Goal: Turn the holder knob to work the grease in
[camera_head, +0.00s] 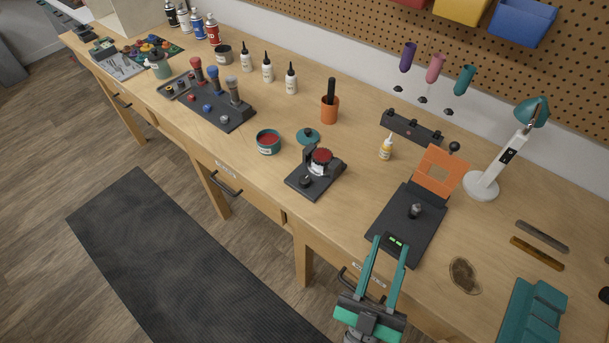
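The holder (319,185) is a dark flat base standing near the front edge, in the middle of the head view. A small black knob (305,181) sits on its front left part. Behind the knob, a round part with a red top (322,156) sits in the holder beside a dark upright. An open teal tin of red grease (268,146) stands to the left, with its teal lid (308,136) lying nearby.
A dark plate with an orange flap (438,171) lies just beyond my fingertips. A white and teal lamp (484,185) stands right of it. An orange cup (329,108) and a small yellow-labelled bottle (386,148) stand behind the holder. Bare bench top lies between holder and plate.

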